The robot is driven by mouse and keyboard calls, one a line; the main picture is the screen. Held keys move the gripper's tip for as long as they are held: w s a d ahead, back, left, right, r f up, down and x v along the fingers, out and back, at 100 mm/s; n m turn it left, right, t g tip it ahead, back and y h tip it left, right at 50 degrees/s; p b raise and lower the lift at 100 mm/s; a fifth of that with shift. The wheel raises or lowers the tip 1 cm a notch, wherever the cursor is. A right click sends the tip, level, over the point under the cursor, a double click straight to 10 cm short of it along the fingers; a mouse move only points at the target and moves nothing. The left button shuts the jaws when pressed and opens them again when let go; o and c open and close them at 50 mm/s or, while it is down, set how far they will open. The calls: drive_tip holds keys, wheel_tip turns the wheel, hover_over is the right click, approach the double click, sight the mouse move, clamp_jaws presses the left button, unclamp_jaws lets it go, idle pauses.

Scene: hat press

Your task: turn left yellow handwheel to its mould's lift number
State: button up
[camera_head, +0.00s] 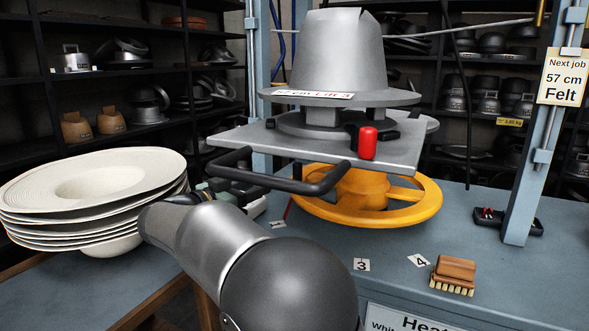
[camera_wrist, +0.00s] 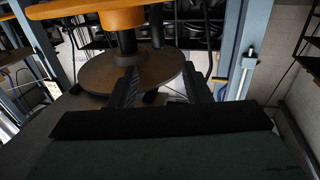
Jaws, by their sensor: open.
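The yellow handwheel (camera_head: 421,204) lies flat under the press plate, with its hub and part of its rim hidden by the plate and black handle. Its rim also shows at the top left of the wrist view (camera_wrist: 55,10). The grey mould (camera_head: 338,55) sits above the plate with a tilted label (camera_head: 312,94) that seems to read "Lift 3"; its first part is unclear. Number cards 3 (camera_head: 361,264) and 4 (camera_head: 418,260) lie on the bench. My gripper (camera_wrist: 160,86) is open, its fingers low beside the wheel's shaft and above a round base; contact cannot be told.
A black bar handle (camera_head: 318,181) juts out from the press plate (camera_head: 285,143), above my wrist. A red knob (camera_head: 367,142) stands on the plate. A stack of white hats (camera_head: 92,185) is at left. A brush (camera_head: 454,274) and a blue post (camera_head: 534,165) are at right.

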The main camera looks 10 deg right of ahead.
sight(294, 172)
drive_tip(key=x, duration=1.7)
drive_tip(key=shift+s+d+r, duration=0.1)
drive_tip(key=shift+s, duration=0.05)
clamp_jaws()
drive_tip(key=shift+b, duration=0.4)
